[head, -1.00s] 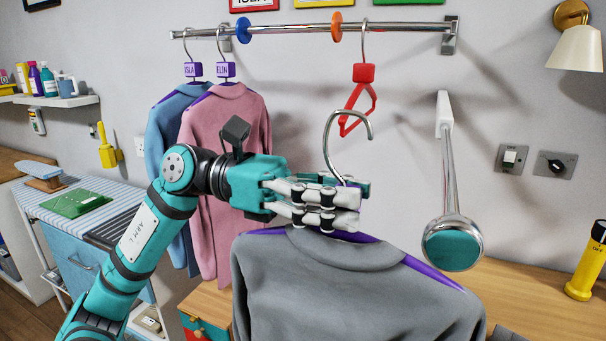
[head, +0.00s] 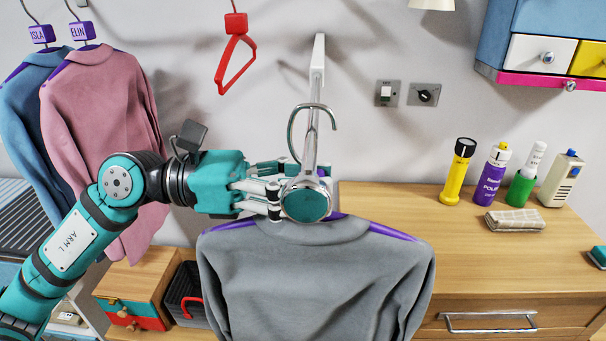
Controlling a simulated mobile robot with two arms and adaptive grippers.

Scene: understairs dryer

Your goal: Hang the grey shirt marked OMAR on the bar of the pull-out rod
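The grey shirt (head: 315,275) hangs on a purple hanger with a chrome hook (head: 328,112). My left gripper (head: 285,195) is shut on the hanger just below the hook, holding the shirt upright in the air. No OMAR tag is readable; the fingers and knob cover that spot. The pull-out rod (head: 313,155) runs from a white wall mount (head: 318,62) towards me and ends in a teal round knob (head: 305,202). The knob overlaps the fingertips in the picture. The hook's top crosses the bar in the picture; I cannot tell whether it rests on it. My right gripper is out of view.
A pink shirt (head: 100,130) and a blue shirt (head: 35,110) hang at the left. A red hanger (head: 235,62) hangs empty. Behind is a wooden counter (head: 400,215) with a yellow torch (head: 458,170), bottles and a folded cloth (head: 512,222). A wall cabinet (head: 545,50) is upper right.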

